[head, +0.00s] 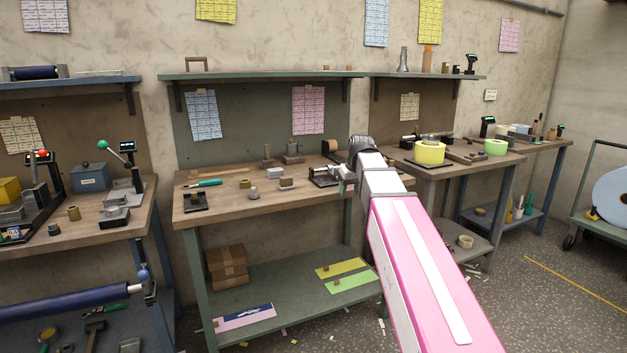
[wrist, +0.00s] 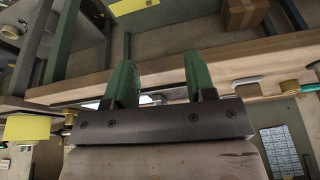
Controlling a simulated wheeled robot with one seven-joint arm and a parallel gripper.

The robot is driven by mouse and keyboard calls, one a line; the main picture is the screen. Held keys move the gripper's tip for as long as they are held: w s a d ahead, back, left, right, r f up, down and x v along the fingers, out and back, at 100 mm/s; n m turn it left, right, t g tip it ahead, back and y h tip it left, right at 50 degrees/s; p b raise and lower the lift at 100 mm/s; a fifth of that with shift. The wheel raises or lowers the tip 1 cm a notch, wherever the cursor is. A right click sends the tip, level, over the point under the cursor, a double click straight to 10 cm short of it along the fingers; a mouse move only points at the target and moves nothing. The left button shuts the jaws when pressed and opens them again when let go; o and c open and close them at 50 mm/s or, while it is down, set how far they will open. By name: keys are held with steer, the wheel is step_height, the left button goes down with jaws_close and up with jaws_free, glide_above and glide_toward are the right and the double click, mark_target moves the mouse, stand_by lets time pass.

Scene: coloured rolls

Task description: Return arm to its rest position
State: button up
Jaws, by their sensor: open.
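My pink and white arm (head: 425,265) reaches from the lower right up to the middle wooden workbench (head: 225,208). Its dark wrist end (head: 362,150) is over the right part of that bench, and my fingers cannot be made out clearly in the head view. In the wrist view my gripper (wrist: 161,82) shows two green fingers, well apart, with nothing held between them. Beyond the fingers runs the wooden bench edge (wrist: 75,86), seen upside down.
A yellow roll (head: 430,153) and a light green roll (head: 495,147) sit on the right-hand benches. Small tools and fixtures lie on the middle bench. Its lower shelf holds cardboard boxes (head: 228,266) and coloured sheets. A cart (head: 605,228) with a blue roll stands far right.

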steer(key=s+d+f+m+g, duration=0.1)
steer(key=s+d+f, duration=0.1)
steer(key=s+f, duration=0.5)
steer(key=s+d+f+m+g+h, duration=0.1)
steer(key=s+f, duration=0.6)
steer(key=f, duration=0.8)
steer(key=s+d+f+m+g, duration=0.1)
steer(key=s+d+f, duration=0.2)
steer(key=s+f, duration=0.5)
step_height(320, 180, down, 4)
steer(key=shift+r+m, duration=0.25)
steer(key=shift+m, duration=0.15)
